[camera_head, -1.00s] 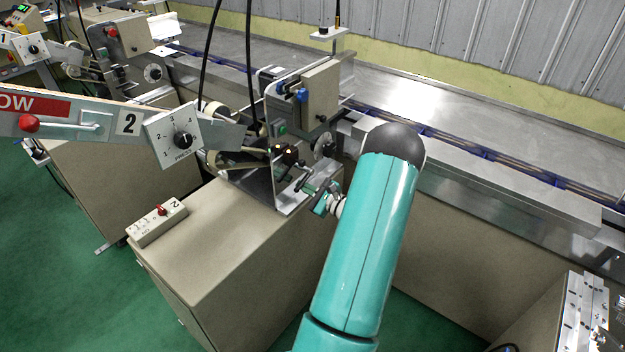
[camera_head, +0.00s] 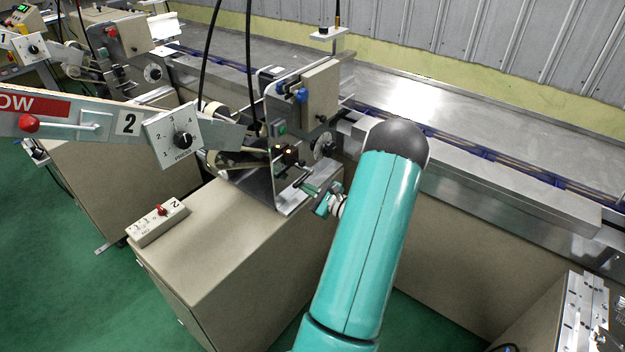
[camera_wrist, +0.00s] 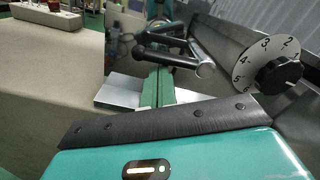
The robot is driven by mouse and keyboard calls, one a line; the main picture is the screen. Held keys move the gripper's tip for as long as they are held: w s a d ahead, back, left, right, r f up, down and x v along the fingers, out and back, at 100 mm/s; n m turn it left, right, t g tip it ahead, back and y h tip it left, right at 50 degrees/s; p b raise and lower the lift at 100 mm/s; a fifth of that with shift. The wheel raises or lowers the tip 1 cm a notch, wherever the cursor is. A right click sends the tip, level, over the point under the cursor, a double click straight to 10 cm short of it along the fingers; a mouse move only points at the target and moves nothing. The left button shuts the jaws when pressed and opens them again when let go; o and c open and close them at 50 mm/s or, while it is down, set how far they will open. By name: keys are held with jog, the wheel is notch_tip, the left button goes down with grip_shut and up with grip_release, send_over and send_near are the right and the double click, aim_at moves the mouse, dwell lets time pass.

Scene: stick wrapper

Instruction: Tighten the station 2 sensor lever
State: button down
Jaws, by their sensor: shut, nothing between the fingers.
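In the wrist view, a black lever (camera_wrist: 168,58) with a round metal end lies across the space just beyond my fingertips. My gripper (camera_wrist: 158,78) is shut and empty, its green fingers pointing at the lever. I cannot tell whether they touch it. In the head view my gripper (camera_head: 310,188) is small, beside the bracket and below the sensor, partly hidden by my arm.
A numbered dial with a black knob (camera_wrist: 278,76) stands close on the right in the wrist view. The metal bracket (camera_head: 285,200) is near my fingers. A switch box (camera_head: 158,221) lies on the beige cabinet (camera_head: 215,250). The conveyor (camera_head: 480,150) runs behind.

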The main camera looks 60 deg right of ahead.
jog(key=s, duration=0.5)
jog(key=shift+s+a, duration=0.25)
jog(key=shift+a, duration=0.15)
jog(key=shift+a, duration=0.1)
dwell(0.5)
